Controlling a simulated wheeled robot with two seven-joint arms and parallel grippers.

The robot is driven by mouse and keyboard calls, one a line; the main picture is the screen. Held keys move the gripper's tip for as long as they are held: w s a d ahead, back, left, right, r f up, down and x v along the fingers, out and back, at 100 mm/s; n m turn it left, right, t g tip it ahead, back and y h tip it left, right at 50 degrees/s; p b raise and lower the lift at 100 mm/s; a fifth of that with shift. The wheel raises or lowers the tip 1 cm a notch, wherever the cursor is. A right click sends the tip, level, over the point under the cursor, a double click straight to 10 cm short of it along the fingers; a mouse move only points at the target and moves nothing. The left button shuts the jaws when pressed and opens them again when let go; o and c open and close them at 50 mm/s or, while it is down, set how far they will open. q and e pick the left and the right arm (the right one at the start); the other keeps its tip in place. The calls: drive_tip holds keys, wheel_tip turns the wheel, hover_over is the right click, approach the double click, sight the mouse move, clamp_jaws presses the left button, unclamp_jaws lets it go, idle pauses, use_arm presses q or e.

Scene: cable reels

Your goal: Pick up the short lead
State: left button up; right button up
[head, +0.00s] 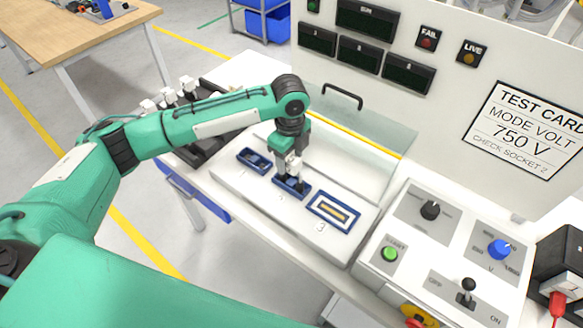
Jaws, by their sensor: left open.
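My left gripper (290,183) points down at the middle blue-framed socket (302,192) on the white sloped panel. Its fingers are open and at or just above that socket; whether they touch it I cannot tell. A small pale part shows between the fingers, too small to identify. No lead can be clearly made out. A red plug (557,303) shows at the right edge by a black block (566,262). White pieces (168,97) stand on a black rack at the left, partly behind my left arm. My right gripper is not in view.
Another blue-framed socket (254,160) lies left of the middle one, and a larger one (333,211) right. A control box (384,278) with knobs and a lever stands at right. A clear guard (372,132) and an upright panel with a test card (526,130) stand behind.

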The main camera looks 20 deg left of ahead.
use_arm(q)
drive_tip(key=f+p, duration=0.1)
drive_tip(key=f, duration=0.2)
drive_tip(key=shift+s+d+f, duration=0.1)
drive_tip(key=shift+d+f, duration=0.1)
drive_tip(key=shift+f, duration=0.2)
drive_tip(key=c, duration=1.1)
drive_tip(key=shift+r, duration=0.1)
drive_tip(key=shift+r, duration=0.6)
wheel_tip(320, 180, up, 19)
drive_tip(key=b, duration=0.2)
drive_tip(key=shift+f+b, duration=0.15)
drive_tip(key=shift+b, duration=0.25)
